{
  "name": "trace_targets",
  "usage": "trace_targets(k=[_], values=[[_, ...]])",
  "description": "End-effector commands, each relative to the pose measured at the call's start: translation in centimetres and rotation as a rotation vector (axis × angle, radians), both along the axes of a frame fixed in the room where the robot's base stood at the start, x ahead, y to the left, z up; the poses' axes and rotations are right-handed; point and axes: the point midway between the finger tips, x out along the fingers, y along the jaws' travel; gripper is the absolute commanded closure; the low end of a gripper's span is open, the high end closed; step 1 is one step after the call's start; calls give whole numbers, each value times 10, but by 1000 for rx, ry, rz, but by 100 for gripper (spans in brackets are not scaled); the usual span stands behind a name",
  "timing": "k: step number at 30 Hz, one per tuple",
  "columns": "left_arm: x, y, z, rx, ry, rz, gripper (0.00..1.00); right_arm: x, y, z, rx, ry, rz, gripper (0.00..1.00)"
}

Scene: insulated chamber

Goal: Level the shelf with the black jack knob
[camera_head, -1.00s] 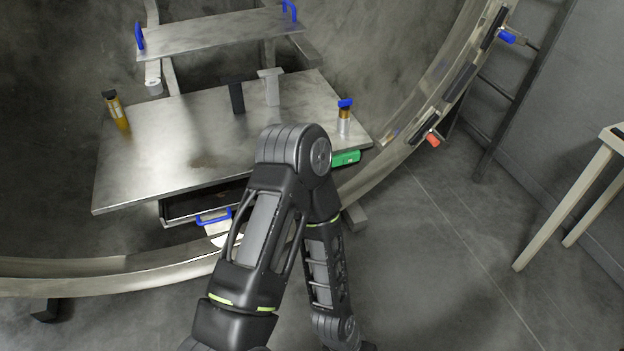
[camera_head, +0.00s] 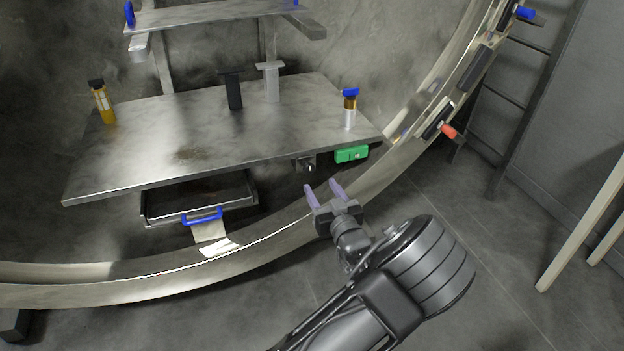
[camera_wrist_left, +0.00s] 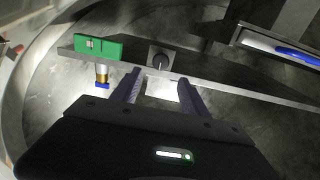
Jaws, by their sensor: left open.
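The grey metal shelf (camera_head: 150,150) spans the chamber, its front edge sloping down to the left in the head view. The black jack knob (camera_head: 307,165) sits on a small plate under the shelf's front edge, right of middle. It also shows in the left wrist view (camera_wrist_left: 160,60), ahead of the fingers. A green box (camera_head: 351,154), perhaps a level, is fixed on the edge to the right of the knob. My left gripper (camera_head: 322,186) is open and empty, its fingers pointing at the knob from just below and in front, apart from it. My right gripper is out of view.
A drawer-like tray with a blue handle (camera_head: 203,217) hangs below the shelf at left. Amber vials stand at the shelf's left (camera_head: 103,103) and right (camera_head: 349,110). The chamber's round metal rim (camera_head: 270,236) curves below and to the right. A ladder (camera_head: 510,95) stands at right.

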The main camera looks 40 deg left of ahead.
Motion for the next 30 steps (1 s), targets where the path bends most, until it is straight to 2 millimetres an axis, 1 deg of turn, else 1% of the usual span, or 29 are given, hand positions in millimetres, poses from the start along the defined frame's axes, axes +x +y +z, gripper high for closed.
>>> trace_targets(k=[5, 8, 11, 18, 22, 25, 30], values=[[1, 2, -1, -1, 2, 0, 48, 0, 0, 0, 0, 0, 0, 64], [4, 8, -2, -1, 3, 1, 48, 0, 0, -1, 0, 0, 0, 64], [11, 17, -2, -2, 3, 1, 48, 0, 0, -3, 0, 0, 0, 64], [32, 48, -3, -1, 3, 1, 48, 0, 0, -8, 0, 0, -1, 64], [40, 60, -2, -2, 5, 0, 48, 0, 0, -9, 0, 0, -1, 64], [44, 64, -2, -2, 4, -1, 48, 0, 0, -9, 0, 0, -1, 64], [44, 64, -2, -3, 4, -1, 48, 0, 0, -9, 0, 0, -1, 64]])
